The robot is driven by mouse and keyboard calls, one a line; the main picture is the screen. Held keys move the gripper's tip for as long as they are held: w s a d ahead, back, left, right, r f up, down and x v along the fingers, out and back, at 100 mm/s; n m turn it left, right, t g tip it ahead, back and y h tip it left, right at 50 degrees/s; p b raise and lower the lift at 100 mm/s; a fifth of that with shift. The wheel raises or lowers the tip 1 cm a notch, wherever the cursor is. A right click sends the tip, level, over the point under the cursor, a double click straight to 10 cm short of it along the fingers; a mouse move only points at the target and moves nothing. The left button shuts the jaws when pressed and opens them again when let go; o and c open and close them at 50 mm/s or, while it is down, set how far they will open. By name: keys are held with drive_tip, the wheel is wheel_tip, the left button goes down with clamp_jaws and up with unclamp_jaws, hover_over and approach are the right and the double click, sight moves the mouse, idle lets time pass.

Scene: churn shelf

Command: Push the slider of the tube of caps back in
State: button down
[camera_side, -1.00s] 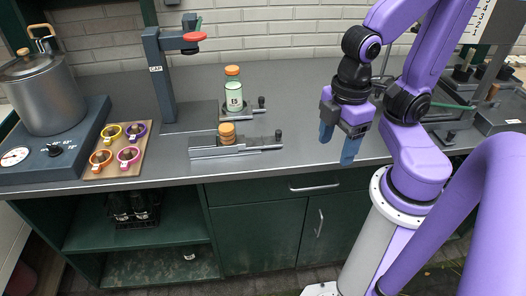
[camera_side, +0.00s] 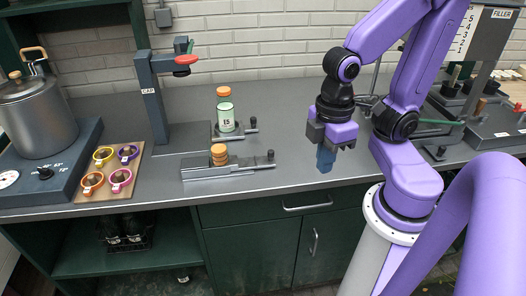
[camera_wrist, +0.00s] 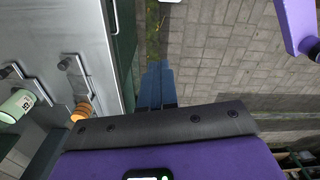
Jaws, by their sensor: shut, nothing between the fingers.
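The tube of caps (camera_side: 219,153) shows as a short stack of orange caps on a low grey track on the bench. Its slider (camera_side: 257,162) is a grey bar with a dark upright knob (camera_side: 270,155) at the right end, out to the right of the stack. In the wrist view, the orange caps (camera_wrist: 81,111) and the knob (camera_wrist: 64,65) show at the left. My gripper (camera_side: 325,164) is shut and empty, fingers pointing down, to the right of the knob and apart from it. Its blue fingers also show in the wrist view (camera_wrist: 158,72).
A bottle with an orange cap (camera_side: 225,115) stands in a holder with its own knob behind the tube. The capping post (camera_side: 153,100) is to the left, with a board of colored cups (camera_side: 132,184) and a pot (camera_side: 42,118). Bench between knob and gripper is clear.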

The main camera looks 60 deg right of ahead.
drive_tip(key=w+d+f+m+g+y, duration=0.1)
drive_tip(key=w+d+f+m+y, duration=0.1)
drive_tip(key=w+d+m, duration=0.6)
drive_tip(key=w+d+f+m+g+y, duration=0.15)
drive_tip(key=w+m, duration=0.35)
drive_tip(key=m, duration=0.6)
drive_tip(key=s+d+f+m+t+y, duration=0.2)
drive_tip(key=d+m+t+y, duration=0.2)
drive_tip(key=d+m+t, duration=0.8)
drive_tip(key=w+a+f+m+g, duration=0.1)
drive_tip(key=f+m, duration=0.1)
drive_tip(key=w+a+f+m+g, duration=0.1)
drive_tip(key=w+a+f+m, duration=0.1)
drive_tip(key=f, duration=0.1)
drive_tip(key=w+a+f+m+g, duration=0.1)
drive_tip(key=a+f+g, duration=0.1)
drive_tip(key=shift+w+a+f+m, duration=0.15)
drive_tip(key=shift+w+m, duration=0.05)
drive_tip(key=shift+m, duration=0.2)
drive_tip(key=shift+w+a, duration=0.65)
drive_tip(key=shift+a, duration=0.15)
drive_tip(key=shift+w+a, duration=0.45)
drive_tip(key=shift+a, duration=0.15)
